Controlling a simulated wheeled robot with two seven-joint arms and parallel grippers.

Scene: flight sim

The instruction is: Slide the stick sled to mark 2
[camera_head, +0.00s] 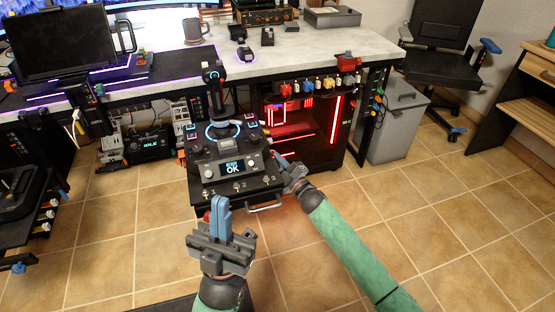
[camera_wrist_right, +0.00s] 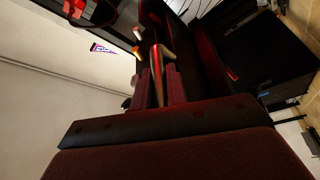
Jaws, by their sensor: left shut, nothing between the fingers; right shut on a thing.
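The stick sled (camera_head: 230,160) is a dark console below the desk's front edge, with an upright joystick (camera_head: 213,85) and a small screen reading OK. Marks 1, 2 and 3 show along its front strip (camera_head: 240,187). My right gripper (camera_head: 284,164) is at the sled's right side. In the right wrist view its fingers (camera_wrist_right: 159,85) are shut on a narrow metallic handle (camera_wrist_right: 157,60); what it joins is hard to tell. My left gripper (camera_head: 221,205) is shut and empty, pointing up in front of the sled's lower left edge.
The desk (camera_head: 290,45) stands behind, with a red-lit computer case (camera_head: 300,125) under it. A grey bin (camera_head: 398,120) and a black chair (camera_head: 440,60) are at the right. A metal pull bar (camera_head: 265,208) is below the sled. The tiled floor in front is clear.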

